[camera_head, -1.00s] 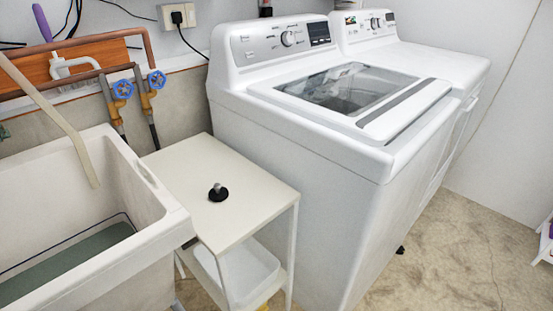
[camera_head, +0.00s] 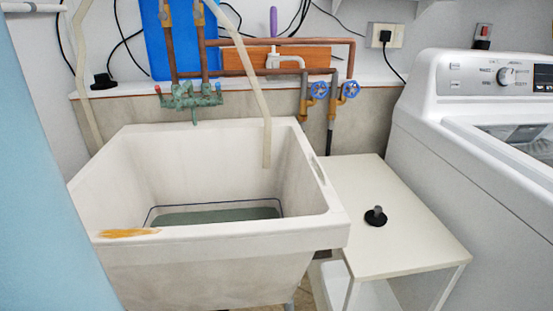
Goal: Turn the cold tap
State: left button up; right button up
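A green, weathered tap fitting (camera_head: 192,97) sits on the wall behind the sink (camera_head: 230,238), with its spout over the sink's back edge. It has a small red end (camera_head: 157,89) on the left and a small bluish end (camera_head: 218,87) on the right. To its right, two blue wheel valves, one left (camera_head: 319,89) and one right (camera_head: 351,88), sit on brass bodies on the copper pipes. Neither of my grippers is in view.
A white side table (camera_head: 420,235) with a small black object (camera_head: 376,216) stands right of the sink, beside a white washing machine (camera_head: 450,160). A pale hose (camera_head: 262,105) hangs into the sink. A light blue surface (camera_head: 50,180) blocks the left edge.

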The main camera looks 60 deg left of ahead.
aim_at(220, 101)
jog(key=u, duration=2.25)
